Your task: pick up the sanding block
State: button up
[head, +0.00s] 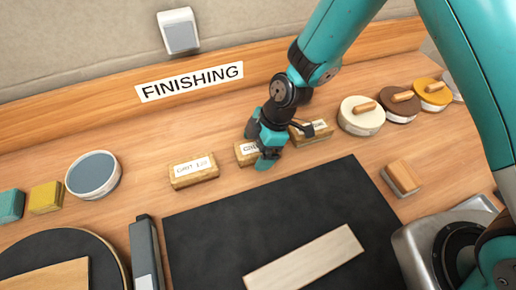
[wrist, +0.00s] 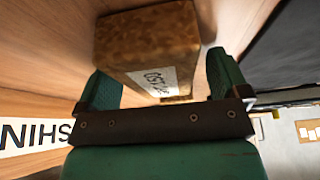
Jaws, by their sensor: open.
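Several cork-like blocks with white labels lie in a row on the wooden bench: a left one (head: 194,172), a middle one (head: 243,153) and a right one (head: 318,133). My gripper (head: 260,148) is open over the middle block and partly covers it. In the wrist view a brown speckled block (wrist: 148,38) with a white label lies between and beyond my open fingers (wrist: 158,72); no grip on it shows. A wooden block on a grey pad (head: 402,176) lies apart at the right. I cannot tell which of these is called the sanding block.
A black mat (head: 200,240) with a pale board (head: 305,262) lies in front. Round pads with wooden handles (head: 361,114) stand right of the row, a round tin (head: 94,175) left. The FINISHING sign (head: 190,81) is behind. Bench between row and mat is clear.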

jog(key=c, duration=1)
jog(key=shift+r, duration=0.1)
notch_tip(320, 180, up, 20)
jog(key=b, duration=0.2)
jog(key=shift+b, duration=0.3)
